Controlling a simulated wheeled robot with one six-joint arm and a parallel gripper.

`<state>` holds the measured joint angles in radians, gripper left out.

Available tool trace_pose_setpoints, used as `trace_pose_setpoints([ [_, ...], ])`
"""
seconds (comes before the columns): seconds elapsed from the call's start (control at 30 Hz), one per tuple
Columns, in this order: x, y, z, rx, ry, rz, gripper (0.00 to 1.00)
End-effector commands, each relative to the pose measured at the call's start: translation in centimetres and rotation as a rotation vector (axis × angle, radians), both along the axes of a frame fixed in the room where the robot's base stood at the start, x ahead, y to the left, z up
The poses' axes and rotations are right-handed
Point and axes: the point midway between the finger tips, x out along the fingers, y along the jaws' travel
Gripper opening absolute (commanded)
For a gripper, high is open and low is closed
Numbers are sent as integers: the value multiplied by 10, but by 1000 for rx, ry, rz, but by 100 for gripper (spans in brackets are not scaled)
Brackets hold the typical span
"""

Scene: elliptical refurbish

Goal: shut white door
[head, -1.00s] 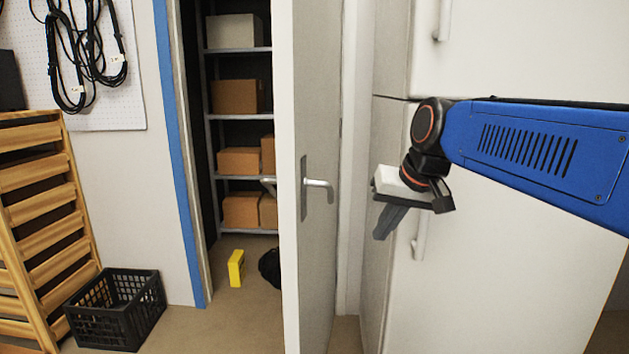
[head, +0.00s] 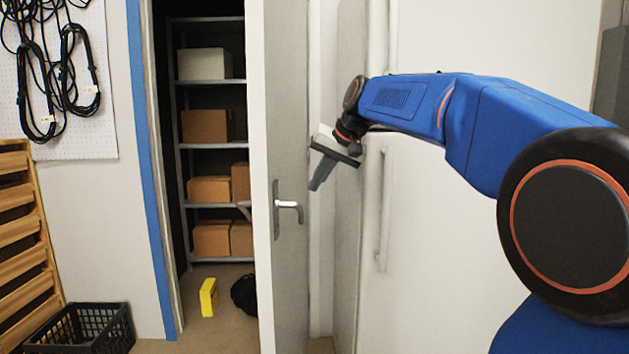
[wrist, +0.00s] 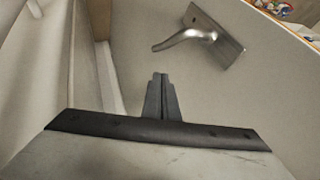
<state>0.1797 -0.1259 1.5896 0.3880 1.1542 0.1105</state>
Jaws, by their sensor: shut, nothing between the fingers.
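The white door (head: 290,262) stands ajar in the head view, seen nearly edge-on, with the storage opening visible to its left. Its metal lever handle (head: 289,206) is on the face turned to the right. In the wrist view the handle (wrist: 193,40) shows above my gripper (wrist: 160,80), on the pale door face (wrist: 235,90). My gripper (head: 315,187) is shut and empty. It points down, a little right of the handle and higher than it in the head view. I cannot tell whether it touches the door.
A white cabinet (head: 450,250) with a long vertical handle stands close on the right. Shelves with boxes (head: 208,185) are behind the opening. A yellow object (head: 208,297) and a dark object (head: 245,294) lie on the floor there. A black crate (head: 82,330) stands at lower left.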

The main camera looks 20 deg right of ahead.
Motion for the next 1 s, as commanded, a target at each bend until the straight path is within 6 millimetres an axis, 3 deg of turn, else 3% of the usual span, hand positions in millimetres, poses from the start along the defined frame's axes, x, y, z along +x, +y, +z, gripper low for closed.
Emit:
trace_pose_setpoints([
  [0.37, 36, 17, -55, 0, 3, 1, 0],
  [0.6, 50, 43, -55, -1, 1, 2, 0],
  [1.0, 55, 53, -55, 0, 0, 0, 0],
])
